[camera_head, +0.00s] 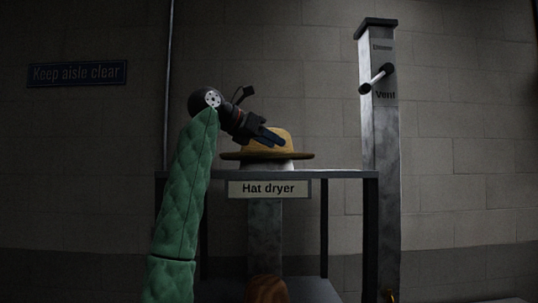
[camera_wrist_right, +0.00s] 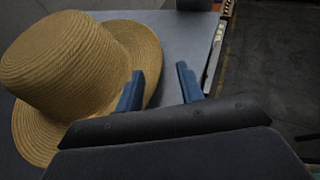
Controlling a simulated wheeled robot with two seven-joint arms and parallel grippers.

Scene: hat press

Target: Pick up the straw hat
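The straw hat (camera_head: 286,139) is tan with a round crown and a wide brim. It rests upright on a pale block on the stand labelled "Hat dryer". My right gripper (camera_head: 277,142) reaches in from the left and overlaps the hat's crown in the head view. In the right wrist view the hat (camera_wrist_right: 65,70) fills the left side. There my right gripper (camera_wrist_right: 160,69) is open, its blue fingers apart. One finger overlaps the brim's right edge; the other is over the grey top. Contact cannot be told. My left gripper is not in view.
The dryer stand (camera_head: 345,174) has a dark top and legs. A tall grey post (camera_head: 381,130) with a lever (camera_head: 376,79) marked "Vent" stands to its right. A brick wall with a "Keep aisle clear" sign (camera_head: 77,73) is behind. A round brown object (camera_head: 267,290) shows low in front.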

